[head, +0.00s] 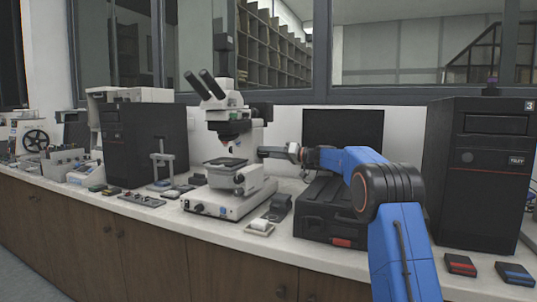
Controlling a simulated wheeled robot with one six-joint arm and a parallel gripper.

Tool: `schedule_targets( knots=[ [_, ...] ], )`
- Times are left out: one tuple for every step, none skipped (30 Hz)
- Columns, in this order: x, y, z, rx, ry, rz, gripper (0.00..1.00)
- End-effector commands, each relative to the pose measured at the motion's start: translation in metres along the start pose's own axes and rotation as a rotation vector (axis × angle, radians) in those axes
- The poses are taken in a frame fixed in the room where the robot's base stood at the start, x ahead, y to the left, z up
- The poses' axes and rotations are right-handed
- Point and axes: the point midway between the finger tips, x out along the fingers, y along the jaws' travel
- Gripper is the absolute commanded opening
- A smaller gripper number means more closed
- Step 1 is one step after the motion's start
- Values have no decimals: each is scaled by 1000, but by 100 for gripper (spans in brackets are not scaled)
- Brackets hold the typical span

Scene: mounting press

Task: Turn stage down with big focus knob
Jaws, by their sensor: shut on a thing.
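The microscope (228,120) stands on the bench left of centre, with its eyepieces tilted up to the left. Its stage (226,163) is a dark plate under the objectives. Small pale knobs (240,184) show below the stage at the front. My gripper (264,152) reaches in from the right at stage height and meets the right side of the microscope's column. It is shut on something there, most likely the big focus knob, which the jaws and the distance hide. I cannot make out the knob's outline or its turn.
A black case (325,222) lies under my arm, with a dark monitor (343,131) behind. A black tower (478,165) stands right, another (146,143) left. A small white dish (261,226) and a dark device (280,207) sit near the microscope base's right end.

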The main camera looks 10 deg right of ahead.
Motion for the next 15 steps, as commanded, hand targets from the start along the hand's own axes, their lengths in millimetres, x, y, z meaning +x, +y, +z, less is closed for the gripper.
schedule_targets(
  knots=[
    [0,1,2,-33,-4,0,17],
    [0,1,2,-56,-4,0,17],
    [0,1,2,-85,-4,0,17],
    [0,1,2,-106,-4,0,17],
    [0,1,2,-125,-4,0,17],
    [0,1,2,-150,-4,0,17],
    [0,1,2,-167,-4,0,17],
    [0,1,3,-183,-4,0,17],
    [0,1,3,-203,-4,0,17],
    [0,1,3,-216,-4,0,17],
    [0,1,3,-228,-4,0,17],
    [0,1,3,-243,-4,0,17],
    [0,1,3,-253,-4,0,17],
    [0,1,3,-262,-4,0,17],
    [0,1,3,-272,-4,0,17]
  ],
)
